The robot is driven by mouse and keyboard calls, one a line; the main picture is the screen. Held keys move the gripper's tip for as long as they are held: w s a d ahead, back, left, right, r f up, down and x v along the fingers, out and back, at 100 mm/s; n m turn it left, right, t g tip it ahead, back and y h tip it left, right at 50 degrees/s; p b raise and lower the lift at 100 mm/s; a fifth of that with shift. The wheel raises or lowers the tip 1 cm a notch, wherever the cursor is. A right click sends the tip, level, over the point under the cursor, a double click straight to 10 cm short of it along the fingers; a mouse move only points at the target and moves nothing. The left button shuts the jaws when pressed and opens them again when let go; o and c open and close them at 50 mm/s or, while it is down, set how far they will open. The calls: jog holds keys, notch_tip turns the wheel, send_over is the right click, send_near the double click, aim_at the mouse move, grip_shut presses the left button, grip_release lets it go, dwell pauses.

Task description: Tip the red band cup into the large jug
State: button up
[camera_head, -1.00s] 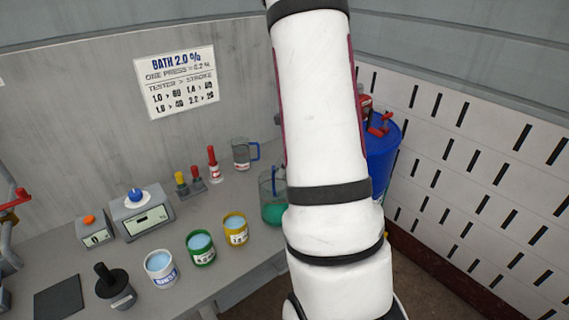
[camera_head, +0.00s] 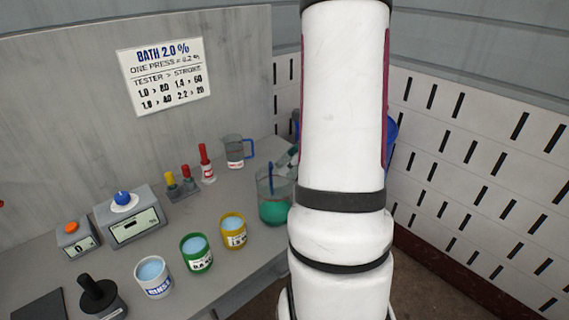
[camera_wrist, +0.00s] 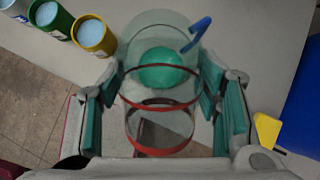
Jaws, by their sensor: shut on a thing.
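The large jug (camera_head: 273,208) is clear, with green liquid low inside and a blue part upright at its rim. It stands on the bench left of my arm, and it also shows in the wrist view (camera_wrist: 160,70) beyond the cup. The red band cup (camera_wrist: 160,150) is clear with red rings and looks empty. My gripper (camera_wrist: 165,105) is shut on it, with green pads at both sides. The cup overlaps the jug in the wrist view; whether they touch I cannot tell. In the head view my arm hides most of the gripper and cup.
Yellow (camera_head: 233,233), green (camera_head: 197,255) and white (camera_head: 153,280) cups of pale blue liquid stand along the bench front. A smaller blue-handled jug (camera_head: 235,152) and a red-topped bottle (camera_head: 206,165) stand behind. A blue drum (camera_head: 391,130) is partly hidden right of my arm.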

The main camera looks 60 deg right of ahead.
jog(key=shift+s+f+t+b, duration=0.1)
jog(key=shift+t+b, duration=0.3)
jog(key=shift+b, duration=0.05)
jog(key=shift+f, duration=0.1)
jog(key=shift+d+f+t+b, duration=0.1)
jog(key=shift+f+t+b, duration=0.25)
jog(key=shift+t+b, duration=0.65)
jog(key=t+b, duration=0.1)
jog(key=b, duration=0.1)
jog(key=shift+f+y+b, duration=0.25)
jog(key=shift+y+b, duration=0.1)
jog(key=shift+y, duration=0.05)
jog(key=shift+s+t+b, duration=0.1)
jog(key=shift+t+b, duration=0.3)
jog(key=shift+t, duration=0.1)
jog(key=shift+r, duration=0.1)
jog(key=shift+s, duration=0.1)
